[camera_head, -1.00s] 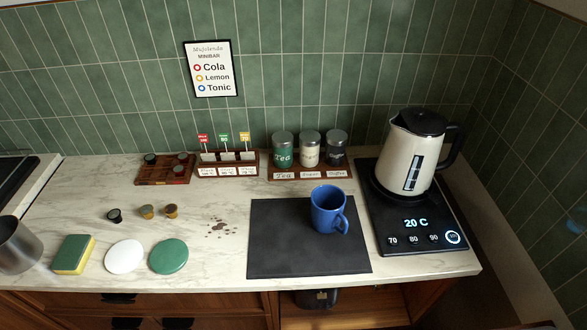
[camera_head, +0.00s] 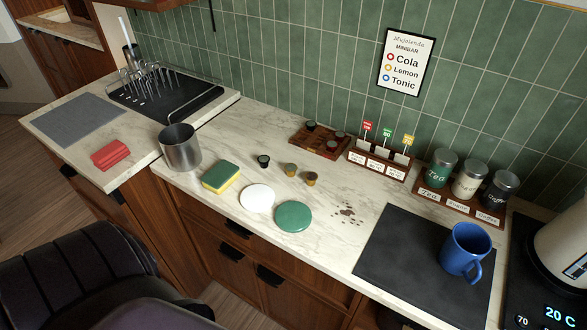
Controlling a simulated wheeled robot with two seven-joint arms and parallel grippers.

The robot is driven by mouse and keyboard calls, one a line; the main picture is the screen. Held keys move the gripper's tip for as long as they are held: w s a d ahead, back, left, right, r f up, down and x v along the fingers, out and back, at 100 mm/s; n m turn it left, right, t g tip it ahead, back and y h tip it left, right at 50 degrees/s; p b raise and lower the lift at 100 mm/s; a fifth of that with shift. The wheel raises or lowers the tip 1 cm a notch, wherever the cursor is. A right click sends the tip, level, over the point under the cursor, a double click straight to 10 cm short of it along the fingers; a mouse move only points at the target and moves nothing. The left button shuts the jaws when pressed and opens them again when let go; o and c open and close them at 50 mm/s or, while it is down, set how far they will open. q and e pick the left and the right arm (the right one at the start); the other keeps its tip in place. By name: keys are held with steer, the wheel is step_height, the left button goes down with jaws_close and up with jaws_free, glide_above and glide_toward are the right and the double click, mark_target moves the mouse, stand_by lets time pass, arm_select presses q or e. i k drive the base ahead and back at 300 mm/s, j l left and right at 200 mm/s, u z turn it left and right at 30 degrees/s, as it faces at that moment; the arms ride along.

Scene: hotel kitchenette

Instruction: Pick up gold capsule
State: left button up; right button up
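Three small capsules stand in a short row on the marble counter (camera_head: 228,148). The left one is a black capsule (camera_head: 263,161). The middle one is a yellowish-gold capsule (camera_head: 291,170), and the right one is a browner gold capsule (camera_head: 311,178). Both have dark tops, and I cannot tell for sure which is the gold capsule. The capsules stand apart, with nothing on top of them. Neither gripper is in view.
A white disc (camera_head: 257,199), a green disc (camera_head: 293,216) and a sponge (camera_head: 221,177) lie in front of the capsules. A wooden capsule holder (camera_head: 320,141) is behind. A metal cup (camera_head: 180,147) stands left; a blue mug (camera_head: 466,250) stands right on a dark mat (camera_head: 400,247).

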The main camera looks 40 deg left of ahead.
mark_target(311, 177)
steer(key=j+z, duration=0.1)
steer(key=j, duration=0.4)
steer(key=k+j+z, duration=0.1)
steer(key=j, duration=0.35)
steer(key=k+j+z, duration=0.1)
steer(key=j, duration=0.4)
